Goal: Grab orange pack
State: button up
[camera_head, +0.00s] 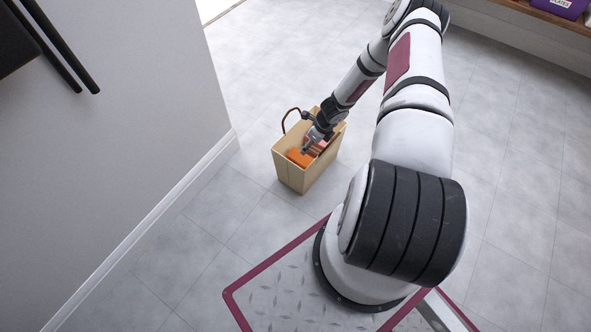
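An orange pack (299,158) lies inside a tan open-topped bag (291,175) with a dark brown handle, which stands on the floor. My gripper (307,150) reaches down into the bag's opening, with its fingertips at or just above the pack's right side. My gripper and wrist hide part of the bag's inside. The fingers are too small to tell whether they are open or shut, or whether they touch the pack. A reddish-pink item (322,146) shows in the bag to the right of the gripper.
A grey wall or panel (150,130) with a white baseboard (165,205) stands to the left of the bag. A wooden shelf (545,14) with a purple box (562,7) is at the top right. The tiled floor around the bag is clear.

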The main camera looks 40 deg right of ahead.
jog(key=b, duration=0.3)
send_over(301, 158)
jog(key=s, duration=0.2)
jog(key=f, duration=0.8)
jog(key=shift+s+d, duration=0.1)
jog(key=shift+d, duration=0.3)
jog(key=shift+w+b+x, duration=0.15)
jog(key=shift+b+x, duration=0.7)
jog(key=shift+x, duration=0.75)
jog(key=shift+w+b+x, duration=0.1)
jog(key=shift+b+x, duration=0.7)
jog(key=shift+x, duration=0.8)
jog(key=shift+a+r, duration=0.1)
jog(key=shift+r, duration=0.05)
jog(key=shift+f+b, duration=0.3)
jog(key=shift+b, duration=0.05)
jog(key=shift+c, duration=0.3)
grip_shut()
jog(key=shift+r, duration=0.1)
